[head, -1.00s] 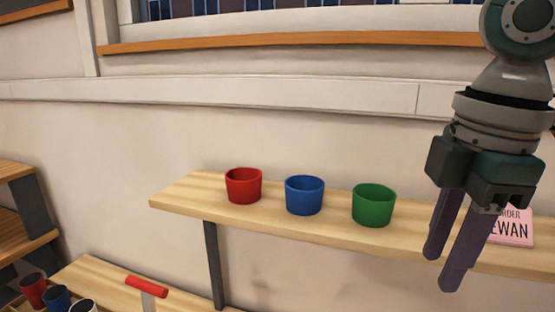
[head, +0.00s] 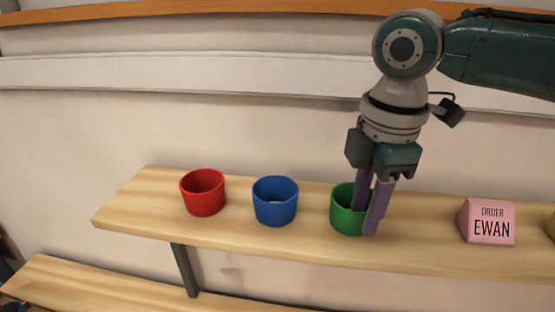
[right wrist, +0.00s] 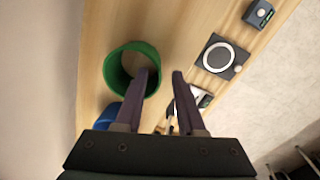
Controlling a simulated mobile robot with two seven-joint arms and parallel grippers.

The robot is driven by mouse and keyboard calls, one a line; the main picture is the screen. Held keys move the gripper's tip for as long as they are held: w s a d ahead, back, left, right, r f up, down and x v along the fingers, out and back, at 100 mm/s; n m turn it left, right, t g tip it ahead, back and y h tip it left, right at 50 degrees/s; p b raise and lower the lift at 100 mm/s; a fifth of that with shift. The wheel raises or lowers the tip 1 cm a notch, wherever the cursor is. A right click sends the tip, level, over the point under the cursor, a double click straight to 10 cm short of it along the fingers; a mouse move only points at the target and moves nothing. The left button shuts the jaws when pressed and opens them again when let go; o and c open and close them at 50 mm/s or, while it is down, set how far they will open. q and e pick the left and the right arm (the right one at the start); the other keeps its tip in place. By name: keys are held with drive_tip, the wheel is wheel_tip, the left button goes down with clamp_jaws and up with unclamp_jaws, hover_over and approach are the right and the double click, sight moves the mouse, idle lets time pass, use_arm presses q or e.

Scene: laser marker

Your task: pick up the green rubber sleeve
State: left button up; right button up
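The green rubber sleeve (head: 343,218) stands upright on the wooden shelf, to the right of the blue sleeve (head: 275,202) and the red sleeve (head: 203,193). In the right wrist view the green sleeve (right wrist: 114,72) is an open ring, seen from above. My right gripper (head: 366,232) points down at its right side with the fingers apart. In the right wrist view one finger of the gripper (right wrist: 163,75) overlaps the ring's right wall and the other is outside it. I cannot tell whether either touches. My left gripper is not in view.
A pink order sign reading EWAN (head: 490,222) stands on the shelf (head: 420,250) to the right. The right wrist view shows a black device with a round white dial (right wrist: 220,57) and a small dark box (right wrist: 259,13). A lower shelf (head: 110,290) runs below.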

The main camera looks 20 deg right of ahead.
drive_tip(key=shift+w+f, duration=0.1)
drive_tip(key=shift+f, duration=0.7)
clamp_jaws()
